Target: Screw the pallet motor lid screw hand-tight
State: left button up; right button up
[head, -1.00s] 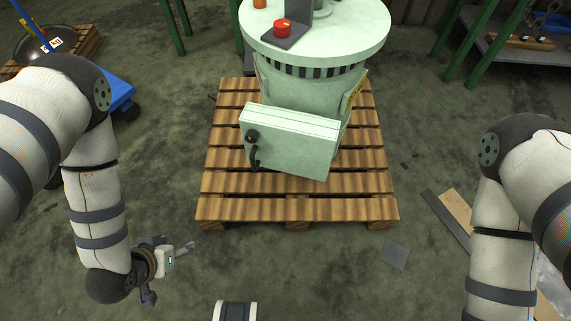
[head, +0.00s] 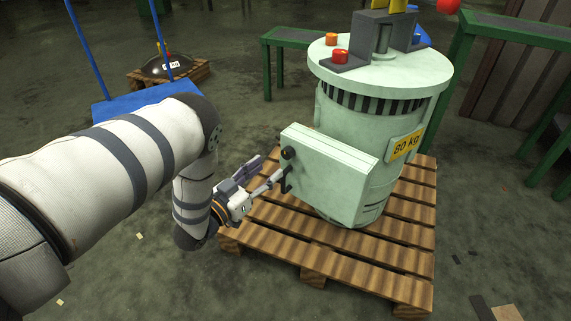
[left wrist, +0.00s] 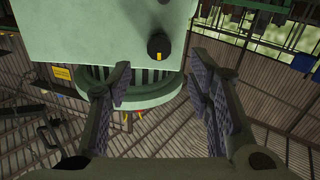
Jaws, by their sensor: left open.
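The pale green motor (head: 365,155) stands on a wooden pallet. Its box-shaped lid (head: 325,175) faces my left arm. The lid screw, a round black knob (head: 288,153), sits at the lid's upper left corner; in the left wrist view the knob (left wrist: 158,46) shows a yellow mark. My left gripper (head: 266,173) is beside the lid's left edge, a little below the knob. In the left wrist view my left gripper (left wrist: 160,82) is open and empty, with the knob ahead between the lines of its fingers, apart from them. My right gripper is out of view.
The pallet (head: 275,240) extends under and in front of the motor. A black handle-like part (head: 286,182) hangs below the knob, close to the fingers. A blue cart (head: 150,100) stands behind my left arm. Green tables (head: 300,36) stand behind.

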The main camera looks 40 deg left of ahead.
aim_at(285, 156)
pick_arm(q)
jog(key=w, duration=0.2)
jog(key=w+b, duration=0.1)
jog(key=w, duration=0.2)
jog(key=shift+w+d+f, duration=0.15)
jog(key=shift+w+f, duration=0.05)
jog(key=shift+w, duration=0.1)
jog(key=shift+w+r, duration=0.15)
jog(key=shift+w, duration=0.45)
grip_shut()
